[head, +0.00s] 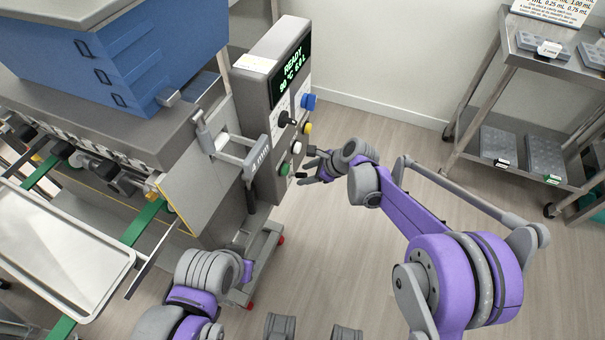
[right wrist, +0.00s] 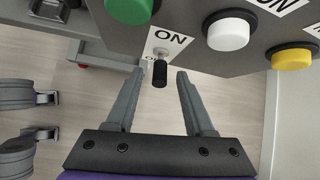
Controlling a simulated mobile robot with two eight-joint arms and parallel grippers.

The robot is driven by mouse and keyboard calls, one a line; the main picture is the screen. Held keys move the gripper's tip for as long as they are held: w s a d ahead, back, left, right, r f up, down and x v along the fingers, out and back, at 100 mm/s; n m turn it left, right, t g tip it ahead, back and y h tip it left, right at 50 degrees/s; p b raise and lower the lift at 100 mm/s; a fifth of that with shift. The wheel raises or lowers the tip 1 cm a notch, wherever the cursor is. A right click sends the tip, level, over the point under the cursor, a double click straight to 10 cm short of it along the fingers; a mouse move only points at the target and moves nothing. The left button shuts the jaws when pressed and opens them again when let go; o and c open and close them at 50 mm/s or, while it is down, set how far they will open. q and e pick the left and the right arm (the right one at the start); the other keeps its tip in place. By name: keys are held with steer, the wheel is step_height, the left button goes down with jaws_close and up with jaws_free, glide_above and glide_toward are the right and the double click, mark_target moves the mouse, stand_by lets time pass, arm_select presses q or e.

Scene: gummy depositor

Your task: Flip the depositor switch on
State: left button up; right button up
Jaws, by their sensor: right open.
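The depositor's control panel (head: 262,135) stands at the centre of the head view, and its screen (head: 291,73) reads READY. The right wrist view shows a small black switch lever (right wrist: 160,73) on the panel's lower part, just below a white ON label (right wrist: 171,38). My right gripper (right wrist: 160,88) is open, with one finger on each side of the lever and a gap on both sides. In the head view my right gripper (head: 308,170) is at the panel's lower edge, and the switch is not clear there. My left arm shows at the bottom, but its gripper does not.
A green button (right wrist: 129,8), a white button (right wrist: 228,34) and a yellow button (right wrist: 291,59) sit close above the switch. A blue hopper (head: 120,50) and a metal tray (head: 60,250) are at left. A shelf cart (head: 530,95) stands at right. Floor between is clear.

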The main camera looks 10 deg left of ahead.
steer(key=p+v, duration=0.1)
steer(key=v, duration=0.7)
steer(key=shift+d+r, duration=0.15)
